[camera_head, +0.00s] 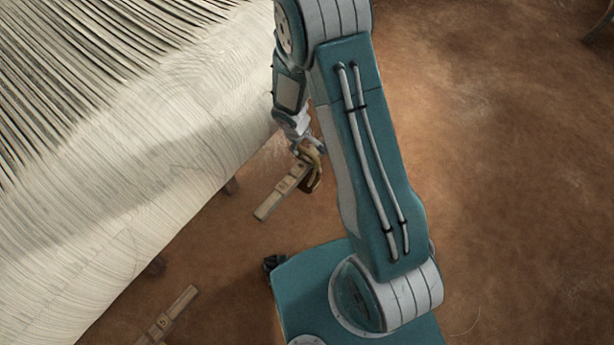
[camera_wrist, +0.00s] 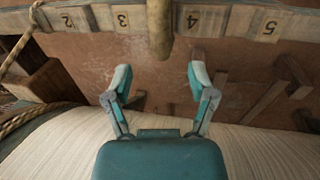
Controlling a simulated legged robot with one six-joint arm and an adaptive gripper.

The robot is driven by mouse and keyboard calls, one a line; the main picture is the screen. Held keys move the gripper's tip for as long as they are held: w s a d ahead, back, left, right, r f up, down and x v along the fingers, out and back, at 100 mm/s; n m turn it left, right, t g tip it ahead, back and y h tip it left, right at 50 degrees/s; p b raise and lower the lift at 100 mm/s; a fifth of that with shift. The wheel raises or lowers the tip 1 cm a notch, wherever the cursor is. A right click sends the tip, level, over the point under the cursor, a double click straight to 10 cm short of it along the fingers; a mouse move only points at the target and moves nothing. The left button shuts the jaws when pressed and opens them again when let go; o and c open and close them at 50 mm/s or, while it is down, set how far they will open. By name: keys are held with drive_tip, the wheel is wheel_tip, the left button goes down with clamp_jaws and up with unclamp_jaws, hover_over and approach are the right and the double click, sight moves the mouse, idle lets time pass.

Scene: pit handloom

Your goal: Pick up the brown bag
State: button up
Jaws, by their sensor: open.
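No thing is clearly recognizable as a brown bag. A tan, rounded shape (camera_head: 312,168) hangs at the wooden bar just below my gripper in the head view; it may be the bag, but it is small and partly covered. In the wrist view a brown, tube-like thing (camera_wrist: 160,28) hangs down over the bar at top centre, ahead of my fingers; I cannot tell if it is the same thing. My gripper (camera_wrist: 161,78) is open, with its two teal fingers apart and nothing between them.
A wooden bar with numbers (camera_wrist: 105,18) crosses the top of the wrist view. Pale warp threads (camera_head: 130,130) fill the left of the head view. A second numbered bar (camera_head: 180,305) shows at lower left. The brown earth floor (camera_head: 510,190) at right is clear.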

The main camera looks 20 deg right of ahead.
sight(305, 150)
drive_tip(key=shift+f, duration=0.65)
drive_tip(key=shift+w+d+f, duration=0.1)
drive_tip(key=shift+d+f, duration=0.1)
drive_tip(key=shift+f, duration=0.5)
drive_tip(key=shift+d+f, duration=0.25)
drive_tip(key=shift+f, duration=0.45)
drive_tip(key=shift+w+d+f, duration=0.1)
drive_tip(key=shift+d+f, duration=0.1)
drive_tip(key=shift+f, duration=0.5)
clamp_jaws()
